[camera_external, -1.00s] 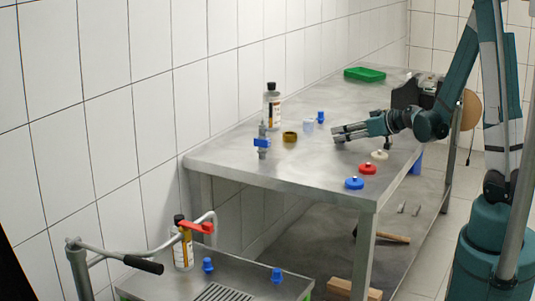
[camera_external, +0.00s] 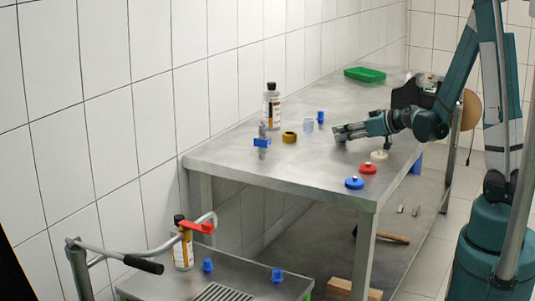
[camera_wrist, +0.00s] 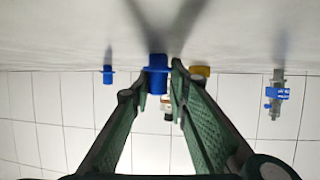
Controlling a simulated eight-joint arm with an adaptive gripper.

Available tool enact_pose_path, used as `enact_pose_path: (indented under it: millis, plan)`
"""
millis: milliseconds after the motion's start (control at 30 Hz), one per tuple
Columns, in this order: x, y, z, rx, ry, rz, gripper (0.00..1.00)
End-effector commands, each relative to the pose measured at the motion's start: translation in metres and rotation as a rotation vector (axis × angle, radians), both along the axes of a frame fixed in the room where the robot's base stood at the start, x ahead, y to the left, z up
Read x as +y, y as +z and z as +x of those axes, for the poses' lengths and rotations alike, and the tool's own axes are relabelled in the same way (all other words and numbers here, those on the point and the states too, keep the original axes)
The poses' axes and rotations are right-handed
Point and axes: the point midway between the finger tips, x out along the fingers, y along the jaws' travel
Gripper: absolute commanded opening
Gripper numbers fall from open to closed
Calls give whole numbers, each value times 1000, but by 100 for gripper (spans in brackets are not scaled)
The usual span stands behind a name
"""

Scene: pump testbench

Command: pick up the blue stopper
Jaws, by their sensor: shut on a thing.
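My gripper (camera_external: 342,133) reaches left, low over the steel table. In the wrist view, where the table appears at the top, a blue stopper (camera_wrist: 157,72) with a flange sits between the fingertips (camera_wrist: 153,84). The fingers are shut on it. In the external view the fingers hide this stopper. Another, smaller-looking blue piece (camera_wrist: 107,74) stands farther off to the left in the wrist view. It also shows beyond the gripper in the external view (camera_external: 320,117).
A pale translucent piece (camera_external: 308,125), a brass ring (camera_external: 289,137), a valve with blue parts (camera_external: 262,143) and a bottle (camera_external: 271,104) stand ahead on the table. Blue (camera_external: 354,183), red (camera_external: 368,168) and white (camera_external: 379,155) discs lie at the near side. A green tray (camera_external: 365,74) is farther back.

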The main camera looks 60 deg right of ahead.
Motion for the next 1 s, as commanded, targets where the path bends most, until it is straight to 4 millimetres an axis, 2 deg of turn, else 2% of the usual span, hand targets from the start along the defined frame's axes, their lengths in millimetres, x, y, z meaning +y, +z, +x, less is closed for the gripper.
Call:
enact_pose_path:
  millis: [267, 467, 1000]
  plan:
    - [0, 2, 0, 0, 0, 0, 10]
    - [0, 11, 0, 0, 0, 0, 10]
    - [0, 72, -1, 0, 0, 0, 10]
